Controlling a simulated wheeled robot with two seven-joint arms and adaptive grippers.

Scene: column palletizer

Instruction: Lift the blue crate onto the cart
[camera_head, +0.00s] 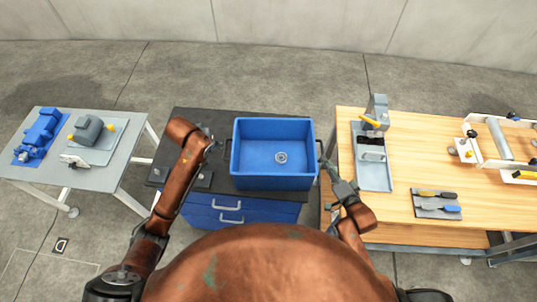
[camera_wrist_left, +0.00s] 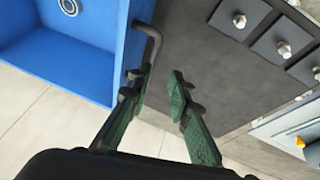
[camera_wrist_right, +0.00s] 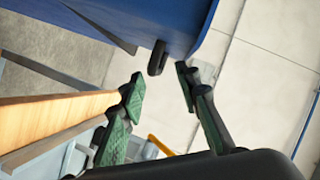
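The blue crate (camera_head: 273,180) is upright and open-topped, on or just over the dark top of the blue drawer unit (camera_head: 190,120). A round metal part (camera_head: 281,157) lies inside it. My left gripper (camera_head: 212,143) is at its left side; in the left wrist view its fingers (camera_wrist_left: 158,80) are apart, with the crate's black handle (camera_wrist_left: 152,38) just beyond the tips. My right gripper (camera_head: 328,166) is at the right side; in the right wrist view its fingers (camera_wrist_right: 160,78) are apart, with the other handle (camera_wrist_right: 157,58) between and just beyond the tips. I cannot tell which piece is the cart.
A grey table (camera_head: 30,165) with a blue vise and a grey device stands at left. A wooden workbench (camera_head: 400,150) with a grey tray (camera_head: 374,178) and hand tools stands close at right. A small dark tray of metal parts (camera_head: 200,180) lies left of the crate.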

